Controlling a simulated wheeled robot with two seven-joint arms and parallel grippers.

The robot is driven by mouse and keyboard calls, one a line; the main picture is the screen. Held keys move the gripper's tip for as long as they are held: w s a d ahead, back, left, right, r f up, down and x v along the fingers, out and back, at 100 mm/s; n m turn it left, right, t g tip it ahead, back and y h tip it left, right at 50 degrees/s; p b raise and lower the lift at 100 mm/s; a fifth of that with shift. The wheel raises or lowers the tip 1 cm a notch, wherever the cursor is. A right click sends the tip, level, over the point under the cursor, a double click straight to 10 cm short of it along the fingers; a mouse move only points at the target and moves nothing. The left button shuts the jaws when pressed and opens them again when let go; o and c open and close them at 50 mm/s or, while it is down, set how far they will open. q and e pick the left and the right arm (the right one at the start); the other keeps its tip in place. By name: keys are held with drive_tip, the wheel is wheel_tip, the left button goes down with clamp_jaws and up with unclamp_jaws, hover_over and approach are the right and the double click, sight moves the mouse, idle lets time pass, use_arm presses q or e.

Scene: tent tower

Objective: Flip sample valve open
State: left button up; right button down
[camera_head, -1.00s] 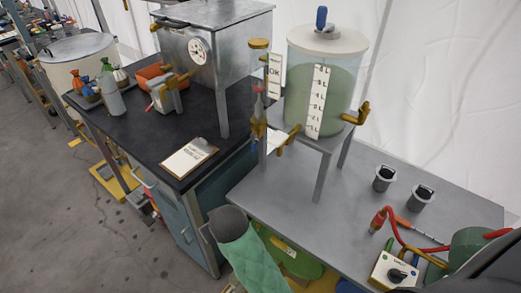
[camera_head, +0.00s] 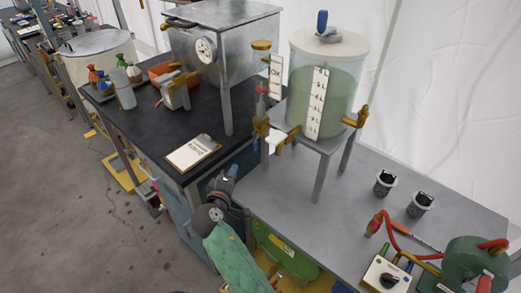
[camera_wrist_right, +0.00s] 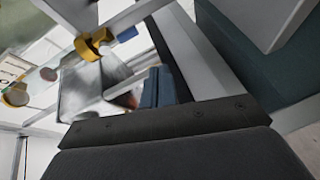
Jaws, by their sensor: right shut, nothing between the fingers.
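A clear tank (camera_head: 312,90) of green liquid with a level scale stands on a small metal stand. A brass fitting (camera_head: 356,118) sits on its right side. A brass valve (camera_head: 276,141) with a pale tag or handle sits low on its left, beside a thin sight tube. I cannot tell which is the sample valve or its handle state. My right gripper (camera_head: 228,174) is shut and empty, at the grey bench's front left corner, below and left of the tank valves and apart from them. The right wrist view shows blurred brass fittings (camera_wrist_right: 92,45). My left gripper is out of view.
A metal box with a dial (camera_head: 206,50) and a clipboard (camera_head: 193,152) stand on the black bench at left. Two black-topped cups (camera_head: 384,183), a red cable and a switch box (camera_head: 387,275) are on the grey bench. Its middle is clear.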

sight(256, 143)
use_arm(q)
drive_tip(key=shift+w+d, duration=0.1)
use_arm(e)
drive_tip(key=n, duration=0.1)
drive_tip(key=r+n+t, duration=0.1)
drive_tip(key=r+n, duration=0.1)
drive_tip(key=shift+w+a+r+t, duration=0.1)
drive_tip(key=shift+w+a+t, duration=0.15)
drive_tip(key=shift+a+t, duration=0.1)
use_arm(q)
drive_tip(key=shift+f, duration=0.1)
